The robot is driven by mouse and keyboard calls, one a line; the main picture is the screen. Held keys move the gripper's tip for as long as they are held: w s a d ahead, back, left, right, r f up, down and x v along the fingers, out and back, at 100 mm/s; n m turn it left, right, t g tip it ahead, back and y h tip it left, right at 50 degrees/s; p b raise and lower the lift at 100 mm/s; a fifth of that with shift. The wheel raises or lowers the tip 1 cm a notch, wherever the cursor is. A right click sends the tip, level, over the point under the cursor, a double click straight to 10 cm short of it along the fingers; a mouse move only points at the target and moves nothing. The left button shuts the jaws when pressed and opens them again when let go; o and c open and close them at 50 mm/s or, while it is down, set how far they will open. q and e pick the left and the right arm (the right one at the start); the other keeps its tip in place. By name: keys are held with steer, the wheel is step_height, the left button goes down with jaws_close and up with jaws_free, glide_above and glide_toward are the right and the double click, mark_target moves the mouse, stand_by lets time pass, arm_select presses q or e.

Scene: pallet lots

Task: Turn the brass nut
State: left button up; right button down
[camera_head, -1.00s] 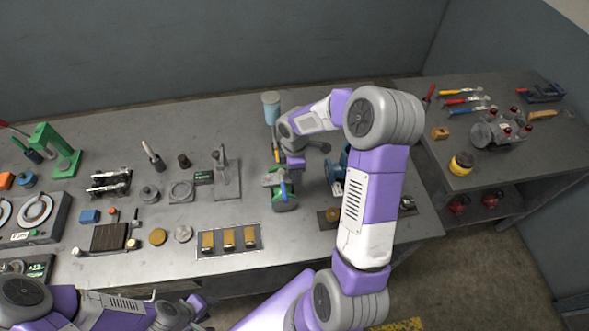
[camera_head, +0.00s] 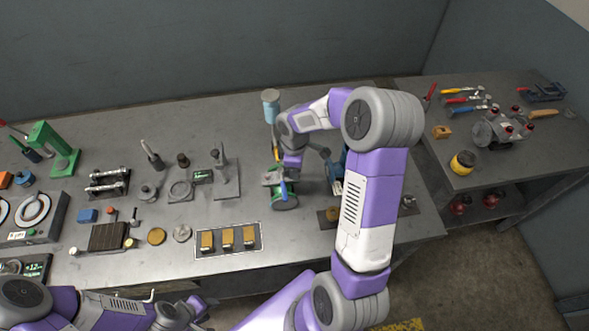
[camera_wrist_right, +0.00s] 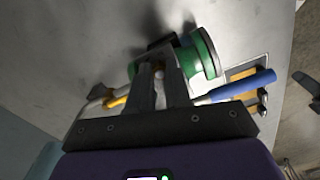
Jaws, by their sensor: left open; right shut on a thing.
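My right gripper (camera_head: 289,170) points down at a green device (camera_head: 284,202) with a blue handle on the bench. In the right wrist view, its fingers (camera_wrist_right: 161,80) are closed around a small pale piece between them; its identity is unclear. The green round body (camera_wrist_right: 205,55) is just beyond the fingers, and a blue bar (camera_wrist_right: 243,86) lies to their right. I cannot pick out the brass nut with certainty; the fingers may hide it. A brass-coloured block (camera_head: 440,132) is on the right-hand table. My left gripper (camera_head: 197,309) is open and low at the bench's front edge.
A tray with brass blocks (camera_head: 205,253) is near the front edge. A blue machine (camera_head: 337,172) stands just right of the right gripper, partly behind my arm. A light blue cup (camera_head: 271,107) stands behind. A green press (camera_head: 50,145) and several small fixtures fill the left side.

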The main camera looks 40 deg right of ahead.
steer(key=m+b, duration=0.1)
steer(key=m, duration=0.3)
steer(key=shift+m, duration=0.3)
steer(key=m+b, duration=0.1)
steer(key=m, duration=0.3)
steer(key=shift+m, duration=0.3)
steer(key=c, duration=1.1)
jaws_free()
steer(key=shift+o, duration=0.2)
steer(key=shift+a, duration=0.1)
